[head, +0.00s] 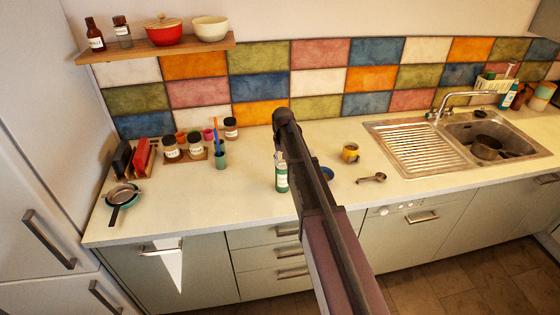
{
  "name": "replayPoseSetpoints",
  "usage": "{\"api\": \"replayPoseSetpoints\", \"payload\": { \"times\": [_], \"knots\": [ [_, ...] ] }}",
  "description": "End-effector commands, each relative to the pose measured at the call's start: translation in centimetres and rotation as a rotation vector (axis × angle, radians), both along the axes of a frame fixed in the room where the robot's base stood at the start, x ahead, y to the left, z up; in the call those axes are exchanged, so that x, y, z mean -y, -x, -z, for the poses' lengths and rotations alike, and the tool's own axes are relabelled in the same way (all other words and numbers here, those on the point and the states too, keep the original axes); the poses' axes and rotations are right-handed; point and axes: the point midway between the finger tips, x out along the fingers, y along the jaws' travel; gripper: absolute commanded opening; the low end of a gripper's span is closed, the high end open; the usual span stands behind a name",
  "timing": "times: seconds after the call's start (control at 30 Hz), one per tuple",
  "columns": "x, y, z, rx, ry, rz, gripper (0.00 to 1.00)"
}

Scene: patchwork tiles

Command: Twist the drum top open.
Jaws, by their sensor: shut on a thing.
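I cannot make out a drum or its top in the head view. My own arm crosses the middle of the picture, and my gripper does not show. A blue object (328,174) on the counter is mostly hidden behind the arm, so I cannot tell what it is. A green bottle with a pale label (282,178) stands just left of the arm.
A yellow mug (350,153) and a metal scoop (371,178) lie right of the arm, before the sink (490,135).

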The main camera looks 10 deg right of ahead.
Motion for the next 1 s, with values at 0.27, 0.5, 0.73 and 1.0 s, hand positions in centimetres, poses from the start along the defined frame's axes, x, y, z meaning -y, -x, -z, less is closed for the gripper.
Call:
{"api": "replayPoseSetpoints", "payload": {
  "times": [0.27, 0.5, 0.73, 1.0],
  "knots": [
    [0.0, 0.0, 0.0, 0.000, 0.000, 0.000, 0.77],
    [0.0, 0.0, 0.0, 0.000, 0.000, 0.000, 0.90],
    [0.0, 0.0, -0.1, 0.000, 0.000, 0.000, 0.90],
    [0.0, 0.0, -1.3, 0.000, 0.000, 0.000, 0.90]
  ]
}}
